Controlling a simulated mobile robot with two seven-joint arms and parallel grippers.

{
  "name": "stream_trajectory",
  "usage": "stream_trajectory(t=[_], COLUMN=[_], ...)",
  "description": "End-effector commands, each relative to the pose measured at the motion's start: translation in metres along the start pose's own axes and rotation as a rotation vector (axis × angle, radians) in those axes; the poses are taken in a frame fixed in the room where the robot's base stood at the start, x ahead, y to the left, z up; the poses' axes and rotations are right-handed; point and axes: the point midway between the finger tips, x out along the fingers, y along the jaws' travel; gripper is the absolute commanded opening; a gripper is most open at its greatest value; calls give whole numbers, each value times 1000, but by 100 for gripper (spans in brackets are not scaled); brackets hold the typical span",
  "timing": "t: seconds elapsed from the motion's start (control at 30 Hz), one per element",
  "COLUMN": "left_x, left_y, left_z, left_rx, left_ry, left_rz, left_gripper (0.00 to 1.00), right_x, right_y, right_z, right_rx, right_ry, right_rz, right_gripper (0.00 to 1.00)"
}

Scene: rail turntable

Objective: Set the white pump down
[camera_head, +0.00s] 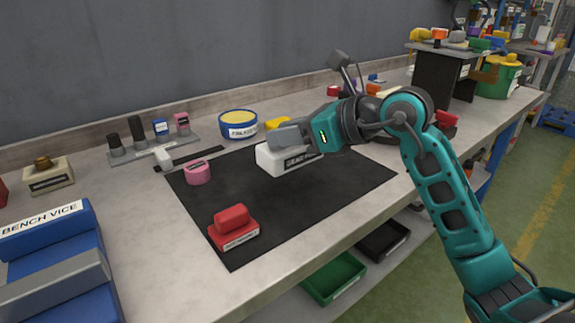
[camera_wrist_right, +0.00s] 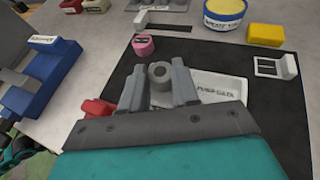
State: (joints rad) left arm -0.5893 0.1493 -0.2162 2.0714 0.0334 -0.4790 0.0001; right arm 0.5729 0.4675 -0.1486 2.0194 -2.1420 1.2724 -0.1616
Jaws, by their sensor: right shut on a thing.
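The white pump (camera_head: 272,160) is a white block with a dark label on its front and a grey round part on top. It is over the black mat (camera_head: 330,195), near the mat's back edge. I cannot tell whether its underside touches the mat. My right gripper (camera_head: 292,138) reaches in from the right and is shut on the pump's top. In the right wrist view its fingers (camera_wrist_right: 160,88) stand on either side of the grey round part, with the pump's white body (camera_wrist_right: 212,88) behind and to the right. My left gripper is not in view.
A red item (camera_head: 233,228) and a pink item (camera_head: 198,173) rest on the mat. A blue bench vice (camera_head: 50,250) stands at the left. A yellow-topped tub (camera_head: 238,124) and a yellow block (camera_wrist_right: 265,35) are behind the mat. The mat's front middle is clear.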

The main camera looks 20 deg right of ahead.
Motion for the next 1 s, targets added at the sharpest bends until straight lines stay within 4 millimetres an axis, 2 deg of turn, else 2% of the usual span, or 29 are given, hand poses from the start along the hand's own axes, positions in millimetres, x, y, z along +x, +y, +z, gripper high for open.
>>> stream_trajectory(t=[0.23,0.5,0.87,0.9,1.0], left_x=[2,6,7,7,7], left_y=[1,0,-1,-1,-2], left_z=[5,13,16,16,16], left_rx=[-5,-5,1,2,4], left_ry=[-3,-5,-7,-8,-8], left_rz=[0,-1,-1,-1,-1], left_gripper=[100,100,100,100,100], right_x=[6,20,21,22,22], right_y=[0,0,0,0,0], right_z=[-13,-46,-50,-52,-51], right_rx=[-2,-1,-4,-1,-1], right_ry=[-9,-8,-8,-2,-2], right_rz=[0,-1,-2,0,0], right_gripper=[0,0,0,32,41])
